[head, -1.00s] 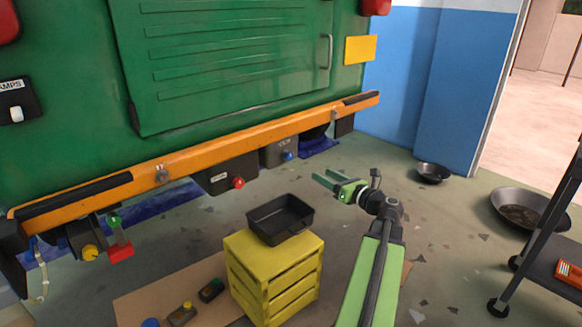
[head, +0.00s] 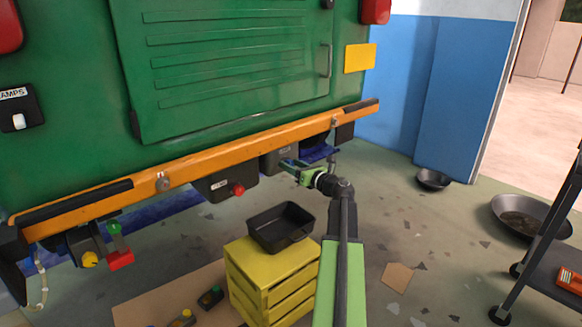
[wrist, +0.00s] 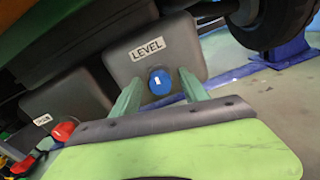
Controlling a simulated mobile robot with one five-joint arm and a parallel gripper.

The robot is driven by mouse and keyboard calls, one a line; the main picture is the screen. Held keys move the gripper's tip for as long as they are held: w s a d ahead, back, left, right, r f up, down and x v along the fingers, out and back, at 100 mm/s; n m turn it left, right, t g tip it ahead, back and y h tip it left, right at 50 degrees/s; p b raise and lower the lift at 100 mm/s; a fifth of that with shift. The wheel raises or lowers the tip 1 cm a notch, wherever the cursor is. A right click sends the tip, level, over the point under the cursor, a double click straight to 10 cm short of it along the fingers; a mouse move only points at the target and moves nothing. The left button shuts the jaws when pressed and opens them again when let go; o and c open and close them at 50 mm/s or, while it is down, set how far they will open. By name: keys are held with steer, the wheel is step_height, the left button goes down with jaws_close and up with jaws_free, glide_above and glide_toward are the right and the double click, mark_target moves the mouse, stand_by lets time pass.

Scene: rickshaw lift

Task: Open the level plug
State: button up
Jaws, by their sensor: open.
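The level plug (wrist: 160,82) is a blue round knob with a small white mark. It sits on the front of a dark grey box with a LEVEL label (wrist: 148,49) in the wrist view. My gripper (wrist: 159,84) is open, with one green finger on each side of the plug. I cannot tell whether the fingers touch it. In the head view my gripper (head: 288,164) is under the orange bumper, at the grey level box (head: 270,163), and hides the blue plug.
A red plug (head: 238,189) is on the box to the left, also seen in the wrist view (wrist: 62,131). A black pan (head: 281,228) stands on a yellow crate (head: 258,262) below. The orange bumper (head: 200,165) runs above. A wheel (wrist: 275,20) shows behind.

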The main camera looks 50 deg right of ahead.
jaws_close()
steer(key=shift+a, duration=0.1)
stand_by(0.4)
